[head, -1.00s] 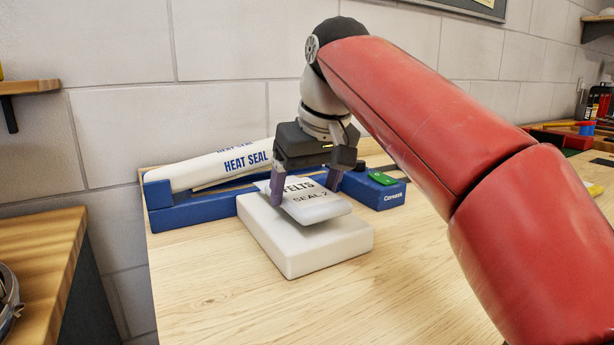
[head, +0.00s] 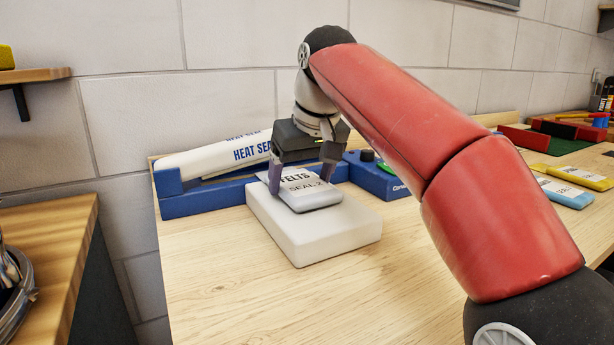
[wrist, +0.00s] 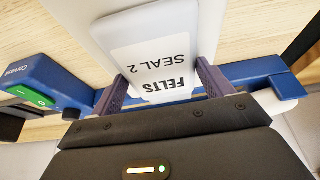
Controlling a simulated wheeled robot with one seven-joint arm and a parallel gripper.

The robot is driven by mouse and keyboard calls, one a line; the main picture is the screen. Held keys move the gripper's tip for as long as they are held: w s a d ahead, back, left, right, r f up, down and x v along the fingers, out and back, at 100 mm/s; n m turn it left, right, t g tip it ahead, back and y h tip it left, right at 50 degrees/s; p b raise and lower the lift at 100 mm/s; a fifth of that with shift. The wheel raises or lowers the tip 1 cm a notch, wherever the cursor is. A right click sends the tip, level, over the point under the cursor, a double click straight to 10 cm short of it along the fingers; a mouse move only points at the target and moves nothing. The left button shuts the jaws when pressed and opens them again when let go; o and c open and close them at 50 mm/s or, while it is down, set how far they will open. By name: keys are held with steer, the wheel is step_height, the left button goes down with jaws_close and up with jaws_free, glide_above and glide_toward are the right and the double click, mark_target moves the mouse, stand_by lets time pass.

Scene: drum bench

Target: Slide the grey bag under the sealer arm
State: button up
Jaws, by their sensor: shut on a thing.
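The grey bag (head: 309,193), labelled FELTS SEAL 2, is between the two fingers of my gripper (head: 304,183), which is shut on it. The bag lies over a white block (head: 345,234); whether it touches the block I cannot tell. The bag also shows in the wrist view (wrist: 150,45), with the fingers on either side of its label end. The sealer has a blue base (head: 196,205) behind the block and a white arm (head: 213,159) marked HEAT SEAL, which slants up to the right. My gripper hides the arm's right part.
A blue control box (head: 379,178) stands right of the gripper; its green switch (wrist: 33,96) shows in the wrist view. Yellow (head: 571,177) and blue (head: 565,193) packets lie farther right. The front of the wooden bench (head: 230,290) is clear.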

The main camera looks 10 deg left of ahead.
mark_target(293, 176)
steer(key=shift+w+a, duration=0.9)
steer(key=shift+w, duration=0.3)
steer(key=o, duration=1)
steer(key=shift+c, duration=0.2)
